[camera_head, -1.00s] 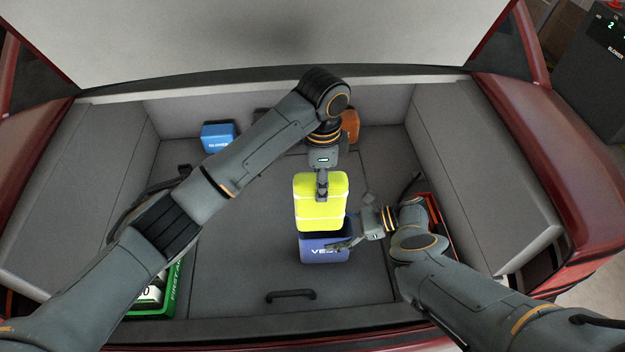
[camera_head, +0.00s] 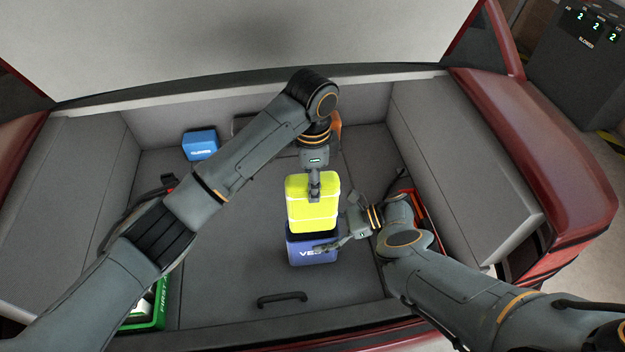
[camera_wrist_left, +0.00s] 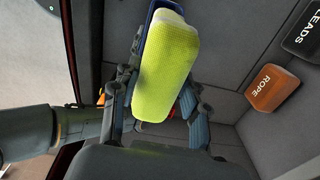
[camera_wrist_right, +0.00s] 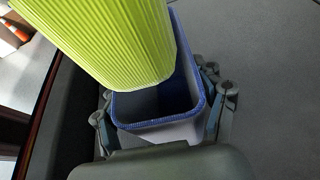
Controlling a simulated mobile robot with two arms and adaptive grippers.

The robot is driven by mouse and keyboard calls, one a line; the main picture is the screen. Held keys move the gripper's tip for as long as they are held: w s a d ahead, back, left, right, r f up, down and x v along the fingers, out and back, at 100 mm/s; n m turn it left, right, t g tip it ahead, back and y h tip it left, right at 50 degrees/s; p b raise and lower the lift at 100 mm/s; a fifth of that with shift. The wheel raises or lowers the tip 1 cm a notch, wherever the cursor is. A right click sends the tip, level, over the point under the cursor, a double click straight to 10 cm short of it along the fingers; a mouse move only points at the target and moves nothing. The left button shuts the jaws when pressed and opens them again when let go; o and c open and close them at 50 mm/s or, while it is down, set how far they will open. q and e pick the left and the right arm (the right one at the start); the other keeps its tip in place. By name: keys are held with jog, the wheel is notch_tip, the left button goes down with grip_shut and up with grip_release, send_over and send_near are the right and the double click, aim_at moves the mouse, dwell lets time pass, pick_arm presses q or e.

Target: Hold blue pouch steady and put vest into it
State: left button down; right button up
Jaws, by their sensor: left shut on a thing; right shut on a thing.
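The yellow folded vest (camera_head: 312,212) hangs in my left gripper (camera_head: 314,198), which is shut on its top. It also fills the middle of the left wrist view (camera_wrist_left: 165,70). The blue pouch (camera_head: 303,253), lettered on its front, stands upright on the trunk floor. My right gripper (camera_head: 328,243) is shut on the pouch at its right side. In the right wrist view the pouch (camera_wrist_right: 150,133) has an open mouth and visible empty space inside. The vest (camera_wrist_right: 125,45) is over that mouth; how far its lower end is inside is unclear.
A blue box (camera_head: 200,146) sits at the back left. A green first-aid case (camera_head: 150,305) lies at the front left. An orange rope pouch (camera_wrist_left: 273,88) and a dark leads pouch (camera_wrist_left: 303,32) are at the back. The floor left of the pouch is clear.

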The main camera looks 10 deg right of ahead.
aim_at(312, 221)
pick_arm(q)
jog(key=shift+f, duration=0.15)
pick_arm(e)
jog(key=shift+s+f, duration=0.1)
pick_arm(q)
jog(key=shift+f, duration=7.55)
jog(key=c, duration=0.6)
grip_release()
jog(key=shift+r, duration=4.5)
